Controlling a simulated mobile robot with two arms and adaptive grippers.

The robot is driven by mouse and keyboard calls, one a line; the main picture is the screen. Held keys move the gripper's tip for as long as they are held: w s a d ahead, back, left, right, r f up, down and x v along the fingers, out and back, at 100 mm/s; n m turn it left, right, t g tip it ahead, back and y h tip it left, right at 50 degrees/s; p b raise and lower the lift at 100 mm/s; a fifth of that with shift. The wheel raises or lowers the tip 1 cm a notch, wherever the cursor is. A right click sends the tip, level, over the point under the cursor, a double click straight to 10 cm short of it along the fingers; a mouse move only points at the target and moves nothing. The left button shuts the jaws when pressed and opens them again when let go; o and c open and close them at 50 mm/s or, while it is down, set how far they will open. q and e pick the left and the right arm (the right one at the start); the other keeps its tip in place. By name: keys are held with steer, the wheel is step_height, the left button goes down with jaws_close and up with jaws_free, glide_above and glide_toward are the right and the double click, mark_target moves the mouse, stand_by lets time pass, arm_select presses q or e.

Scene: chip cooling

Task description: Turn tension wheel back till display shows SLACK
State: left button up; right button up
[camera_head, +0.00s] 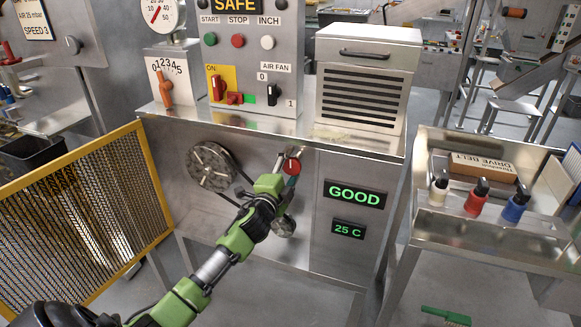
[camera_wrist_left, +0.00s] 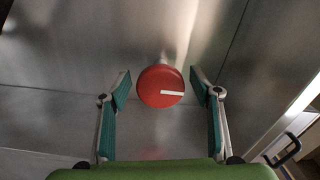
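The tension wheel appears to be the red round knob (camera_head: 291,166) on the machine's steel front. In the left wrist view the red wheel (camera_wrist_left: 160,86) faces me, with a white mark pointing right. My left gripper (camera_head: 290,174) is at the wheel; in the left wrist view the gripper (camera_wrist_left: 161,88) is open, one teal-padded finger on each side. Gaps show between the wheel and both fingers. The display (camera_head: 355,195) right of the wheel reads GOOD in green. My right gripper is not in view.
A smaller display (camera_head: 348,229) reads 25 C. A dark round pulley (camera_head: 212,166) with a belt is left of the wheel. A control panel (camera_head: 255,55) and vented box (camera_head: 368,78) stand above. A yellow-framed mesh guard (camera_head: 85,210) is at left, a bottle bench (camera_head: 440,222) at right.

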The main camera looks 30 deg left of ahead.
arm_select(q)
steer(key=v, duration=1.2)
steer(key=shift+f, duration=0.1)
stand_by(0.6)
